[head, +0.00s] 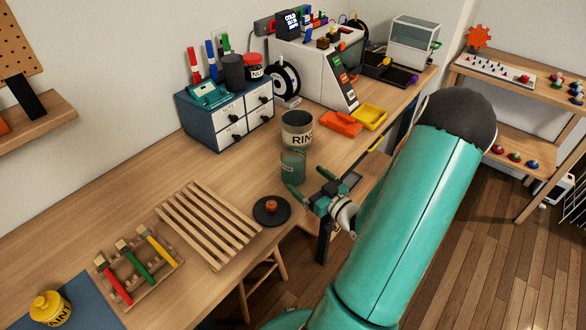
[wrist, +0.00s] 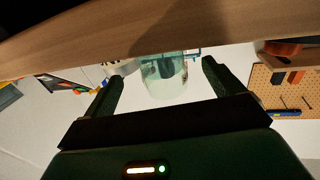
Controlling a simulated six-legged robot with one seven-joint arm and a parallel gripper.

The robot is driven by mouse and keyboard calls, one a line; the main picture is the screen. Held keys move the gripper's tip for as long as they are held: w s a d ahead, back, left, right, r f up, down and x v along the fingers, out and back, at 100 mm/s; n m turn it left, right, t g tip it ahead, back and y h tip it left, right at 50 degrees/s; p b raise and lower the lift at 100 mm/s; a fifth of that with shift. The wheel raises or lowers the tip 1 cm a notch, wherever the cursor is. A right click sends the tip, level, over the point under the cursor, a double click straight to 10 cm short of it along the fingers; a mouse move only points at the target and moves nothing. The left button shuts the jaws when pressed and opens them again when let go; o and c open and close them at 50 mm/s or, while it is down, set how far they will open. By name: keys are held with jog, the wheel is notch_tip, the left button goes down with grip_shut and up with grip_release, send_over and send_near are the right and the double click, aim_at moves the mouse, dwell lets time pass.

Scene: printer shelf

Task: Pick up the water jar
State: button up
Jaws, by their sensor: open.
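The water jar (head: 292,167) is a clear, greenish glass jar standing upright on the wooden workbench near its front edge. In the wrist view, which looks upside down, the jar (wrist: 163,84) shows beyond the fingertips, in the gap between the two fingers. My gripper (head: 308,184) is open and empty, just in front of the jar at the bench edge. Its fingers point towards the jar, one on each side of its line. I see no clear contact between them.
A grey pot lettered "RIN" (head: 297,131) stands close behind the jar. A dark disc with a red knob (head: 271,210) lies nearer, beside a slatted wooden rack (head: 208,222). Orange (head: 341,124) and yellow (head: 370,116) items lie farther right.

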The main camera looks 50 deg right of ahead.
aim_at(302, 175)
jog(key=w, duration=0.5)
jog(key=shift+w+d+f, duration=0.15)
jog(key=shift+w+d, duration=0.2)
jog(key=c, duration=1.3)
